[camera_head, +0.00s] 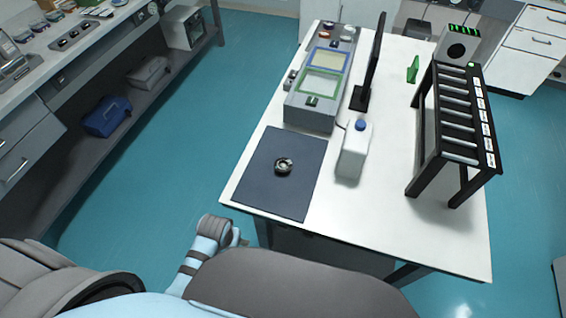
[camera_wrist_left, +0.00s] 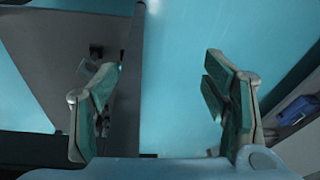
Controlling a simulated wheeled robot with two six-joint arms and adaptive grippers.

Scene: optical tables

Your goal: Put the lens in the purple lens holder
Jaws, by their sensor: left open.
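A small round ring-shaped object (camera_head: 283,166), dark with a metallic look, lies on the dark blue mat (camera_head: 255,190) on the white table; I cannot tell if it is the lens or a holder. No purple lens holder can be made out for certain. My left gripper (camera_wrist_left: 163,108) is open, with nothing between its fingers, over the floor beside the table. In the head view its arm shows low, in front of the table's near left corner, well away from the ring. My right gripper is not in view.
A blue toolbox (camera_head: 107,117) sits on the left shelf.

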